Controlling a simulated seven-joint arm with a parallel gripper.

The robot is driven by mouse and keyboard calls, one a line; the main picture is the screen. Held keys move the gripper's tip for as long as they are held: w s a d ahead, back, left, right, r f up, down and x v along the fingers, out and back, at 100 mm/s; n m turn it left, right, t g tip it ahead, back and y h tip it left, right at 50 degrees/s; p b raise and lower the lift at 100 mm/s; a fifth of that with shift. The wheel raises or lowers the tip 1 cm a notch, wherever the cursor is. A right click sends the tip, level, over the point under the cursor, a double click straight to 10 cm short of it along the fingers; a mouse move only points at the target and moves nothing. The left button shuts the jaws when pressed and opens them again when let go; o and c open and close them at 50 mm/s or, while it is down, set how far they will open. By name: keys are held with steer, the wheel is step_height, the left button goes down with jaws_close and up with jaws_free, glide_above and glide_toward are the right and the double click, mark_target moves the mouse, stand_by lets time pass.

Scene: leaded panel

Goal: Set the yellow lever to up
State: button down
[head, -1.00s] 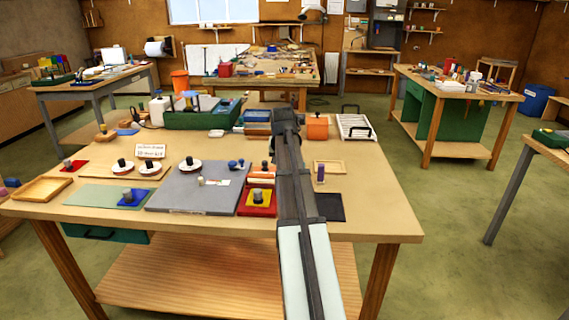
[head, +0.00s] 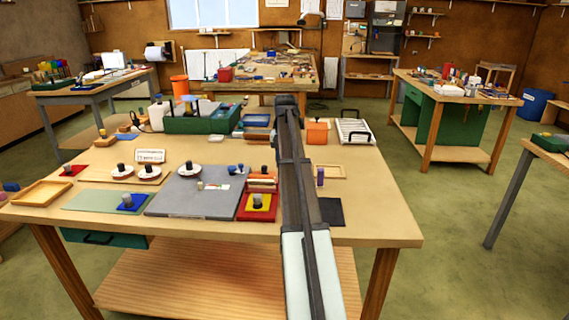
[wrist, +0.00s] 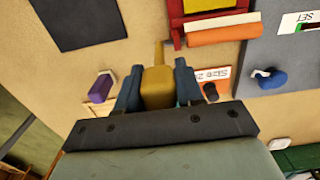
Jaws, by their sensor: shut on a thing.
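In the wrist view my gripper (wrist: 157,90) has its two blue fingers closed on the sides of a yellow-ochre handle (wrist: 157,84). A narrow stem of the same colour runs from the handle toward the top of the picture. What the stem joins at its far end is unclear, so I cannot tell the lever's setting. In the head view my arm hides the handle and my fingers.
A red-framed plate with a yellow face (head: 261,201) and a grey knob lies left of my arm. A grey board (head: 185,198) is beside it. A purple block (wrist: 101,87) stands near my fingers. A dark mat (wrist: 80,22) lies beyond. The right front tabletop is clear.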

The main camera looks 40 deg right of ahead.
steer(key=c, duration=0.8)
jaws_free()
steer(key=shift+d, duration=0.1)
step_height(320, 180, up, 8)
steer(key=shift+w+f, duration=0.1)
steer(key=shift+f, duration=0.15)
